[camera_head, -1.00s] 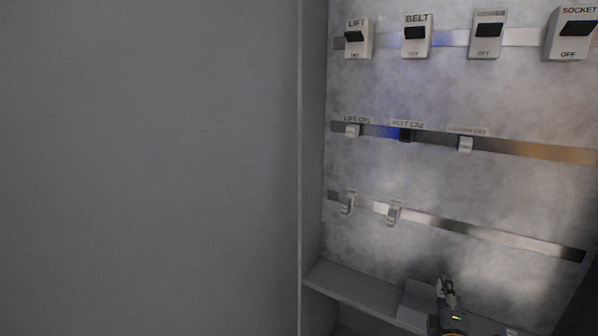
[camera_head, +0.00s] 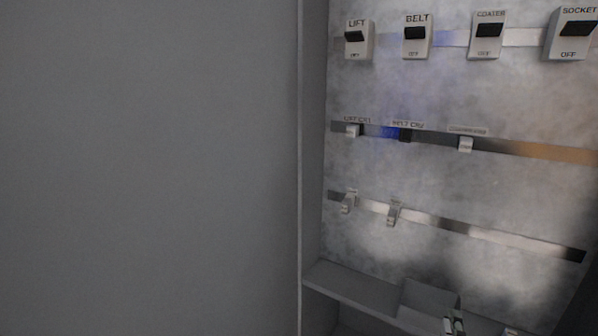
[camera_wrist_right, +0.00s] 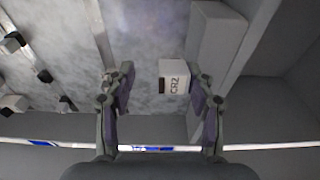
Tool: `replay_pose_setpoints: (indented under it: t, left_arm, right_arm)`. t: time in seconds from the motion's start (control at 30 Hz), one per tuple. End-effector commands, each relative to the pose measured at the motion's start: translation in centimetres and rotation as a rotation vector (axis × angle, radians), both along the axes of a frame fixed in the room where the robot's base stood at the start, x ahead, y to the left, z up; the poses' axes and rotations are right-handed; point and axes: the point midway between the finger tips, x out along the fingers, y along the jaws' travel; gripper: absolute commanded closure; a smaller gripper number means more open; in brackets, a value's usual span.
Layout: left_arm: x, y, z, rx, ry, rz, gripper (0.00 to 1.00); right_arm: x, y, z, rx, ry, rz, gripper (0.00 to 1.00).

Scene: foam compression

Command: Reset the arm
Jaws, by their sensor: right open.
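My left arm and gripper are not in view.
The panel carries switches marked LIFT (camera_head: 358,40), BELT (camera_head: 417,38), COATER (camera_head: 487,36) and SOCKET (camera_head: 573,35). Small modules sit on a middle rail (camera_head: 500,146) and a lower rail (camera_head: 480,236). A grey shelf (camera_head: 350,282) juts out below. A plain grey wall (camera_head: 150,170) fills the left.

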Motion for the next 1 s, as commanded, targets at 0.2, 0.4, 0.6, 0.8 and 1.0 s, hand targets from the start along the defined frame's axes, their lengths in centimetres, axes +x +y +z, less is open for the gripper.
replay_pose_setpoints:
  t: [0.2,0.4,0.6,0.8,1.0]
  left_arm:
    - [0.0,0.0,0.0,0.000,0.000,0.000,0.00]
    - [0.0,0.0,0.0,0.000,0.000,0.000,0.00]
    - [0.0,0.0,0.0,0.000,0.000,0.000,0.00]
    - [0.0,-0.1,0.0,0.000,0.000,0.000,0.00]
    - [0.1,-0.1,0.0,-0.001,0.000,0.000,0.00]
  right_arm:
    - [-0.6,0.2,0.0,0.000,0.000,-0.001,0.46]
    - [-0.6,0.2,0.0,-0.001,-0.001,-0.001,0.46]
    - [-1.2,-0.6,-0.8,0.100,0.015,-0.051,0.46]
    - [-5.3,-1.8,-7.5,0.650,0.173,-0.317,0.46]
    - [-11.1,2.7,-13.6,1.100,0.436,-0.537,0.46]
